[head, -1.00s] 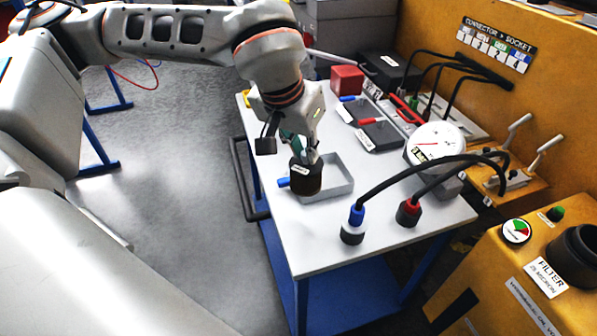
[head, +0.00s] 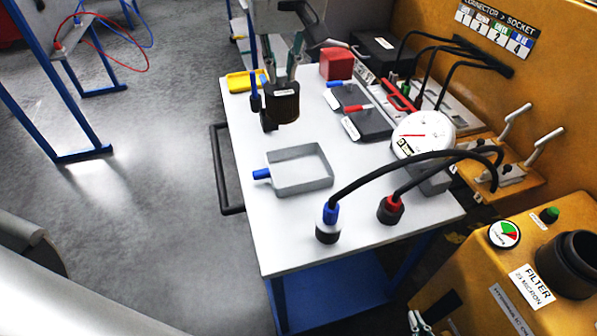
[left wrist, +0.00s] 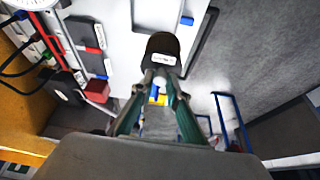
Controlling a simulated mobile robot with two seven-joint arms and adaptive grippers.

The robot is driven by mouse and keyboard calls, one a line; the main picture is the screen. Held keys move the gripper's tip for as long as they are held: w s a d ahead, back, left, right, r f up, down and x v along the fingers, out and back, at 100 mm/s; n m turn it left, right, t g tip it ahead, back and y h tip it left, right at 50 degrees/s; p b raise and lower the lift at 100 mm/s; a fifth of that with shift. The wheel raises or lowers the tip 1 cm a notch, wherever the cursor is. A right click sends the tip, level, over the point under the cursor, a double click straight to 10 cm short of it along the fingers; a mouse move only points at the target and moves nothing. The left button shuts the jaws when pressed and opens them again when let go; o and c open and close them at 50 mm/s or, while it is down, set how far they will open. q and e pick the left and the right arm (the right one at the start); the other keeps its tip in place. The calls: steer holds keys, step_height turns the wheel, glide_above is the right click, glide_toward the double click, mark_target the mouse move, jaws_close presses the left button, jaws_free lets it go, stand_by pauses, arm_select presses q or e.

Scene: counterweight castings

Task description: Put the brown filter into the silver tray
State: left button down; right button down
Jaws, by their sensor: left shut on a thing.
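The brown filter (head: 285,108) is a dark, short cylinder with a white label. My left gripper (head: 291,76) is shut on its upper part and holds it upright over the far left part of the table. In the left wrist view the filter (left wrist: 160,44) sits at the tips of my left gripper (left wrist: 160,84). The silver tray (head: 304,186) is a shallow square with a blue handle and an empty floor. It lies nearer the head camera than the filter. My right gripper (head: 420,322) shows only partly at the bottom edge; its opening is unclear.
A yellow tray (head: 240,82) and a red block (head: 336,64) are at the table's far end. Dark cases (head: 367,125), a round gauge (head: 423,133) and cabled plugs (head: 327,225) stand along the right and front. Table space beside the silver tray is clear.

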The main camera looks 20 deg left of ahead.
arm_select(q)
steer(key=shift+w+d+r, duration=0.1)
steer(key=shift+w+r, duration=0.1)
steer(key=shift+r, duration=0.15)
steer(key=shift+n, duration=0.3)
step_height(320, 180, down, 20)
steer(key=shift+r, duration=0.1)
steer(key=c, duration=2)
jaws_free()
steer(key=shift+o, duration=0.2)
